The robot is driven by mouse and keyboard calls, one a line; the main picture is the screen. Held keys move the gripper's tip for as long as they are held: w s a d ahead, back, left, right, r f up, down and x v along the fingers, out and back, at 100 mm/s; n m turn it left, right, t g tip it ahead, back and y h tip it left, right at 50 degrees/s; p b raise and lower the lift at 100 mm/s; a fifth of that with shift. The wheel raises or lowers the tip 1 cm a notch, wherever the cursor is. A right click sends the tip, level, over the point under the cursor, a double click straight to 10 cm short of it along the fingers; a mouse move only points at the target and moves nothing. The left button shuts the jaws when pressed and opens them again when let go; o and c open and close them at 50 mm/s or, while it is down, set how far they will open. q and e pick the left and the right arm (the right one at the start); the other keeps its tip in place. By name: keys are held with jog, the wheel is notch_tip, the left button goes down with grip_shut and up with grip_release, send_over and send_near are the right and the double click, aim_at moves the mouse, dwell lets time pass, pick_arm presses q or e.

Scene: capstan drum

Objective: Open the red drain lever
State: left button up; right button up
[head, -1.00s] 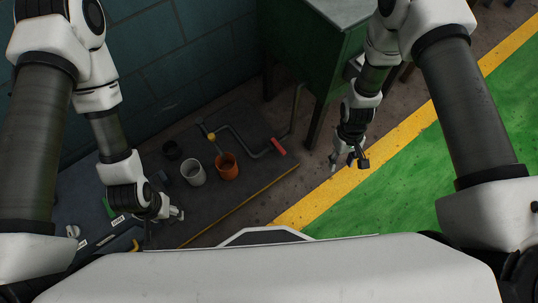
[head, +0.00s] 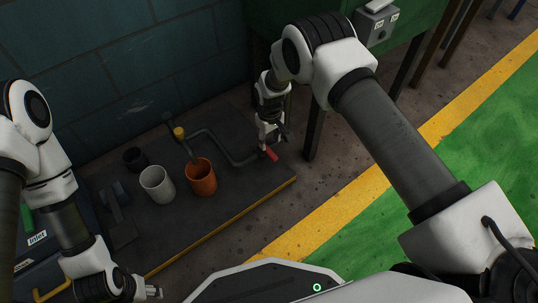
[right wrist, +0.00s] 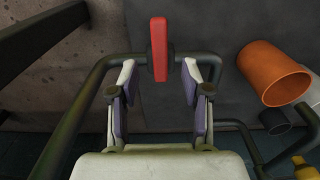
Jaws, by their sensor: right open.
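The red drain lever (head: 270,153) sits on the dark pipe (head: 222,144) at the right end of the low dark platform. In the right wrist view the lever (right wrist: 158,48) stands upright in the picture, just beyond and between the fingertips. My right gripper (head: 271,138) is directly above the lever in the head view. Its two fingers (right wrist: 158,82) are spread apart, with nothing between them. I cannot tell whether a finger touches the lever. My left gripper (head: 152,292) is low at the left of the head view, away from the lever; its finger opening is too small to judge.
An orange cup (head: 201,178), a white cup (head: 158,185) and a black cup (head: 135,159) stand on the platform (head: 225,205), left of the lever. A yellow knob (head: 179,133) tops the pipe. A green cabinet (head: 400,45) with dark legs stands behind on the right.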

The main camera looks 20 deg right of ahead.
aim_at(270, 152)
notch_tip(270, 152, down, 6)
jog(key=b, duration=0.2)
jog(key=shift+b, duration=0.3)
jog(key=shift+r, duration=0.1)
grip_shut()
